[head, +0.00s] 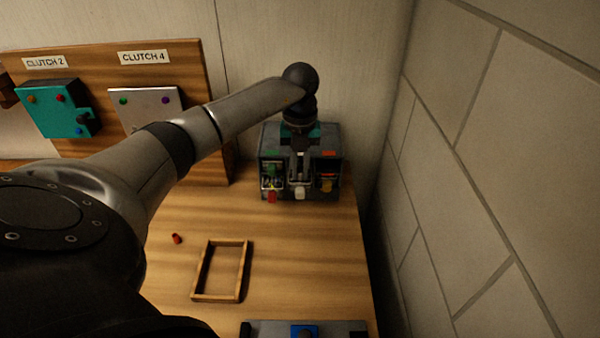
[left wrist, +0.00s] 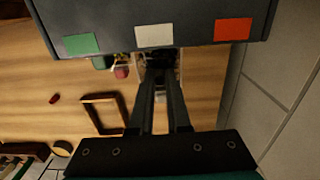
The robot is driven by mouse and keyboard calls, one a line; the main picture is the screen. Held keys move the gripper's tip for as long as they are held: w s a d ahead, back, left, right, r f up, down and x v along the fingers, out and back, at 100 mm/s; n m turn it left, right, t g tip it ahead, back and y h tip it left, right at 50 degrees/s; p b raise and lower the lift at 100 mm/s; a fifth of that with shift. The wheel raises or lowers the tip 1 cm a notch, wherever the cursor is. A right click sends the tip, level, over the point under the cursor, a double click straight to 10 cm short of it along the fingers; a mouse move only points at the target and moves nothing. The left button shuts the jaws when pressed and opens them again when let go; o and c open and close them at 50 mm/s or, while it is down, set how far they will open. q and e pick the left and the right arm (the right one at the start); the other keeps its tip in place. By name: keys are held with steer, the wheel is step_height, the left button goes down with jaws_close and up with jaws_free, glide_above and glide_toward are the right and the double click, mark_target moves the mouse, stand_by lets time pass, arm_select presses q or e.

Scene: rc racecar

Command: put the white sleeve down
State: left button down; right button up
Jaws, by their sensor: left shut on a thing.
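The white sleeve (head: 300,193) shows as a small pale piece at the front of a dark box (head: 331,167), at the middle socket between a red piece (head: 272,197) and a yellow piece (head: 327,186). My left gripper (head: 300,178) reaches down at the box front, with its fingers shut on the white sleeve. In the left wrist view the fingers (left wrist: 160,72) run under the box's white label (left wrist: 154,35), and the grip itself is dark and partly hidden. I cannot tell whether the sleeve touches the box. My right gripper is not in view.
A wooden frame (head: 243,272) and a small red piece (head: 177,239) lie on the table (head: 300,260). A tray-like thing with a blue part (head: 304,330) is at the front edge. Clutch panels (head: 58,108) stand back left. A block wall (head: 500,150) is close on the right.

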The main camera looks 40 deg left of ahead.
arm_select(q)
steer(key=shift+f, duration=0.65)
steer(key=shift+f, duration=0.1)
steer(key=c, duration=1.2)
jaws_free()
steer(key=shift+o, duration=0.2)
step_height(320, 180, up, 12)
